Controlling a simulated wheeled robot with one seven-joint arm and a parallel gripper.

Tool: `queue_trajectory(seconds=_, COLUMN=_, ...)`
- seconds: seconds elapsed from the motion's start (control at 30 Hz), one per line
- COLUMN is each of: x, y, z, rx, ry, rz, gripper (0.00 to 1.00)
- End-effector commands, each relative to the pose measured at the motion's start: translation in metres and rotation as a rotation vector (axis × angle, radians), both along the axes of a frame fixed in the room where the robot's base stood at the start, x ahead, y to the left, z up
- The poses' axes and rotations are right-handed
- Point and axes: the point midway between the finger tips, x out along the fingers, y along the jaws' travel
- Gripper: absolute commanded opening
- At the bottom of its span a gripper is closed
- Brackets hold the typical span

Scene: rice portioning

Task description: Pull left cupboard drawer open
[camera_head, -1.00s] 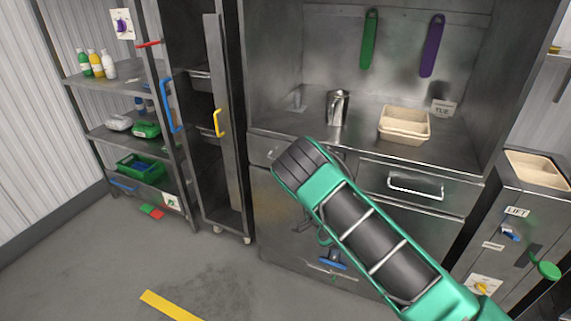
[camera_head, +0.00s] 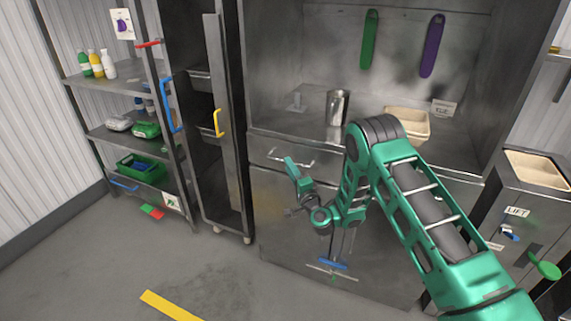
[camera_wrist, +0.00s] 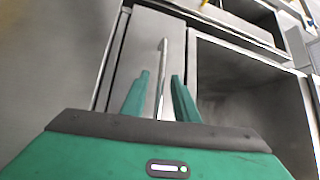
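The left cupboard drawer (camera_head: 262,151) is in the steel cupboard under the worktop, left of my arm in the head view. Its front looks flush with the cupboard. Its bar handle (camera_head: 303,163) runs across the front. My gripper (camera_head: 291,166) is at this handle, partly covering it. In the wrist view the two green fingers of my gripper (camera_wrist: 160,78) stand apart. The bar handle (camera_wrist: 163,58) lies between them in the picture, with gaps visible on both sides. Whether the fingertips reach around the bar is hard to tell.
A metal jug (camera_head: 337,108) and beige trays (camera_head: 408,122) stand on the worktop. My arm covers much of the right drawer. A tall rack with a yellow handle (camera_head: 218,123) stands left of the cupboard. The floor (camera_head: 215,270) in front is clear at left.

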Motion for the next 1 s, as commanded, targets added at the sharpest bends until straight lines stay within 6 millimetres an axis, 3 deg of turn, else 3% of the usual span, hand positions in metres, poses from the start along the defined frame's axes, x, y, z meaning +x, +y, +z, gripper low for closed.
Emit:
queue_trajectory(seconds=0.47, x=0.033, y=0.011, z=0.006, rx=-0.001, ry=0.000, rz=-0.005, gripper=0.27)
queue_trajectory(seconds=0.9, x=0.038, y=0.015, z=0.008, rx=-0.001, ry=-0.001, rz=-0.005, gripper=0.27)
queue_trajectory(seconds=1.0, x=0.038, y=0.015, z=0.009, rx=0.000, ry=-0.002, rz=-0.005, gripper=0.01)
